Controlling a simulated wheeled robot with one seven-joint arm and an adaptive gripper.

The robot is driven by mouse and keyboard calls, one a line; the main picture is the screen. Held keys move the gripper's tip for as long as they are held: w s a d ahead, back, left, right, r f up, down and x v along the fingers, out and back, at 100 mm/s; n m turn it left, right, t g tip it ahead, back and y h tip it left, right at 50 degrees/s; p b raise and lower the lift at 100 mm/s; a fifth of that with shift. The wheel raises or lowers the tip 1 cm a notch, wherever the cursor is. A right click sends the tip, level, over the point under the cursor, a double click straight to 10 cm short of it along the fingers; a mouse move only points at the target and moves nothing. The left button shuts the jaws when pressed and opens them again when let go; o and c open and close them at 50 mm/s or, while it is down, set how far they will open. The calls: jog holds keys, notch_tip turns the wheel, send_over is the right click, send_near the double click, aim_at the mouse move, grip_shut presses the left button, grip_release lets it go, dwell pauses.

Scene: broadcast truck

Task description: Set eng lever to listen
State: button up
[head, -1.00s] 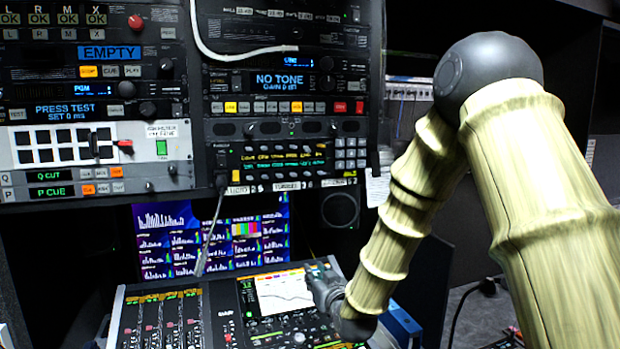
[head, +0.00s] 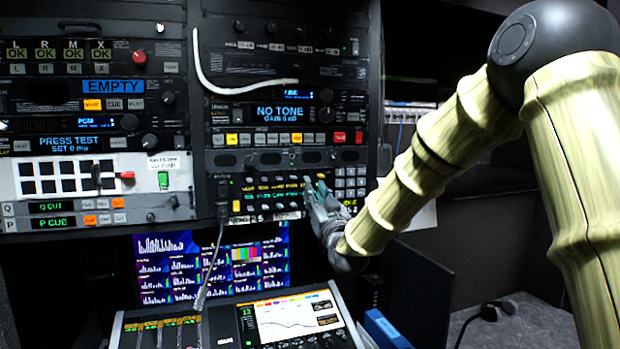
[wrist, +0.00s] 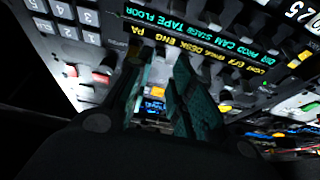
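The intercom panel (head: 290,187) has two lit rows of green and yellow names above and below small levers. In the wrist view the panel appears turned around, and the ENG label (wrist: 166,38) is in the yellow row, beside PA. My gripper (wrist: 162,62) is in front of that end of the row, its two teal fingers apart with a gap between them. The ENG lever lies around the fingertips, but I cannot make out its position or any contact. In the head view my gripper (head: 318,188) covers the panel's right part of the name rows.
A white keypad (head: 351,182) is right of my gripper. A grey cable (head: 214,255) hangs from the panel's left side. Below are a screen (head: 165,268) and a mixing console (head: 290,318). The space right of the rack is dark.

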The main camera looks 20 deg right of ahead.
aim_at(306, 177)
jog(key=p+x, duration=0.2)
jog(key=x, duration=0.3)
jog(key=shift+w, duration=0.15)
grip_shut()
